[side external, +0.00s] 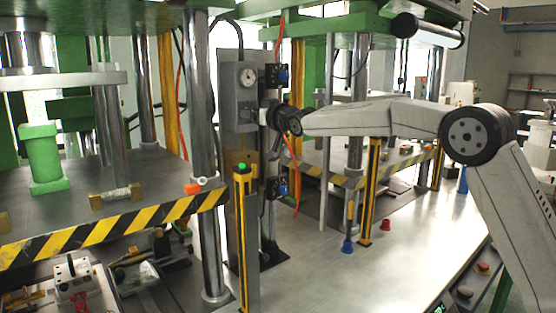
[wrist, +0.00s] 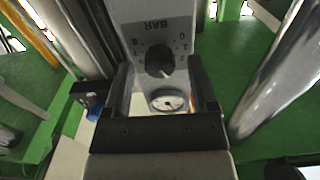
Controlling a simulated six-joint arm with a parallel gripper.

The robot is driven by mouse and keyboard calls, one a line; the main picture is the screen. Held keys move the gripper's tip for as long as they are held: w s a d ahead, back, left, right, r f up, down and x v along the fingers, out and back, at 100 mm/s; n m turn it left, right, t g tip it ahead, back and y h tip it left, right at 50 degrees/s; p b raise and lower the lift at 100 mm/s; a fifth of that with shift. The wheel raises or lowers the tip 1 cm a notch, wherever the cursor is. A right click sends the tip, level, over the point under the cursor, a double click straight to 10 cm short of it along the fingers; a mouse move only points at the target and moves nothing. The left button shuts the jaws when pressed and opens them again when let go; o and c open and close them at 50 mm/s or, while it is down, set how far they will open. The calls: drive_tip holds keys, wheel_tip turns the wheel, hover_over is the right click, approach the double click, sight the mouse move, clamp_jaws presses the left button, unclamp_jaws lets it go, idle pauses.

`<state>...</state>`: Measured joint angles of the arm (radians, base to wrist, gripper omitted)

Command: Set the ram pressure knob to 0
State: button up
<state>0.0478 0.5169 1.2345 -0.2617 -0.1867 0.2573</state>
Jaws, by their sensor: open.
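The ram pressure knob (wrist: 160,60) is black and round, on a grey panel (wrist: 150,12) marked BAR, which reads upside down in the wrist view. Its pale pointer mark seems to point to the lower right there. A round white gauge (wrist: 167,101) sits beside the knob. My gripper (wrist: 162,68) is open, with one dark finger on each side of the knob and a gap showing on both sides. In the side view my gripper (side external: 270,118) is at the right side of the grey control box (side external: 239,110). The knob is not clearly visible there.
Steel columns (side external: 203,150) and green press frames stand around the box. A yellow post with a green button (side external: 242,235) stands in front of it. Striped press tables (side external: 110,222) lie on both sides. The steel bench (side external: 340,270) at front right is mostly clear.

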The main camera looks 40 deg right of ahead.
drive_tip(key=shift+w, duration=0.4)
clamp_jaws()
